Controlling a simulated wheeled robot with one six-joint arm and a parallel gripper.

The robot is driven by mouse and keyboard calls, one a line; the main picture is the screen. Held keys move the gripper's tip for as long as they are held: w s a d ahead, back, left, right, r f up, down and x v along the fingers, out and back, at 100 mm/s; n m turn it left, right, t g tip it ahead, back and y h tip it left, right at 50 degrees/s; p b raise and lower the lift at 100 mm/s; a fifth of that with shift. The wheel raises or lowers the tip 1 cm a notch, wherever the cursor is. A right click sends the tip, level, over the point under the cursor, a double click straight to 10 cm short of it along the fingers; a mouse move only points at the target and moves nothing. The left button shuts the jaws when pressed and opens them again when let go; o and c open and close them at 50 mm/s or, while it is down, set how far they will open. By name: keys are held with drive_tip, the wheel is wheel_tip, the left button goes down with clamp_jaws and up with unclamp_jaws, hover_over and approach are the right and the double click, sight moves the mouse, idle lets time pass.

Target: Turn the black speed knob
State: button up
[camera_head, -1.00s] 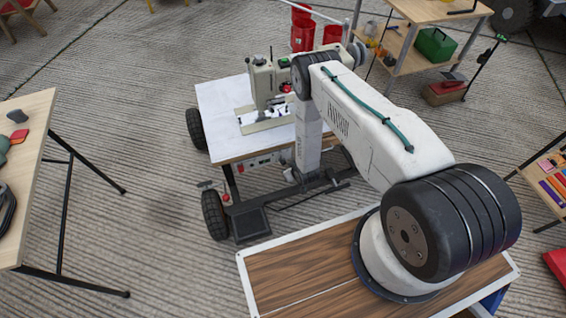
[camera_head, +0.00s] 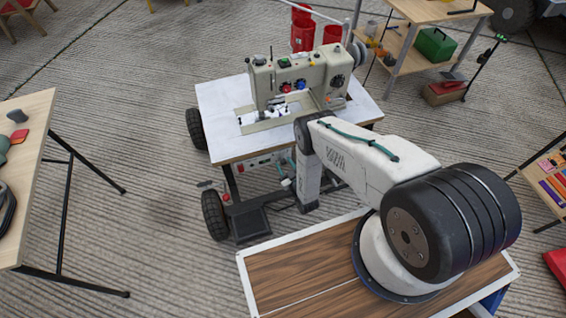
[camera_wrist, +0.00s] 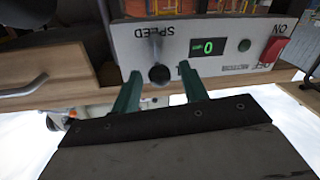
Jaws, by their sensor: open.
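The black speed knob (camera_wrist: 159,75) sits on a grey control panel (camera_wrist: 217,70) in the wrist view. The word SPEED above it appears upside down. My gripper (camera_wrist: 160,70) is open, with its two green fingers reaching toward the panel. The knob shows between the fingertips, and I see no contact. How deep the fingers reach around it is hard to tell. In the head view the panel (camera_head: 258,162) is under the front edge of the white sewing table, and my gripper (camera_head: 289,168) is beside it; the knob is not clear there.
A green display reading 0 (camera_wrist: 208,47) and a red ON/OFF switch (camera_wrist: 272,50) are right of the knob. A sewing machine (camera_head: 300,78) stands on the white table (camera_head: 215,100) above. A wooden drawer (camera_wrist: 45,75) is left of the panel. A wooden table (camera_head: 30,115) stands far left.

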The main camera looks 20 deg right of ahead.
drive_tip(key=shift+w+a, duration=0.1)
drive_tip(key=shift+w, duration=0.8)
clamp_jaws()
drive_tip(key=shift+a+n, duration=0.25)
drive_tip(key=shift+n, duration=0.5)
drive_tip(key=shift+a+n, duration=0.2)
drive_tip(key=shift+n, duration=0.55)
drive_tip(key=shift+a+f+n, duration=0.1)
drive_tip(key=shift+a+n, duration=0.05)
drive_tip(key=shift+n, duration=0.5)
drive_tip(key=shift+a+f+n, duration=0.1)
drive_tip(key=shift+a+n, duration=0.05)
drive_tip(key=shift+n, duration=0.5)
drive_tip(key=c, duration=0.9)
unclamp_jaws()
drive_tip(key=shift+g, duration=0.3)
drive_tip(key=shift+c, duration=0.2)
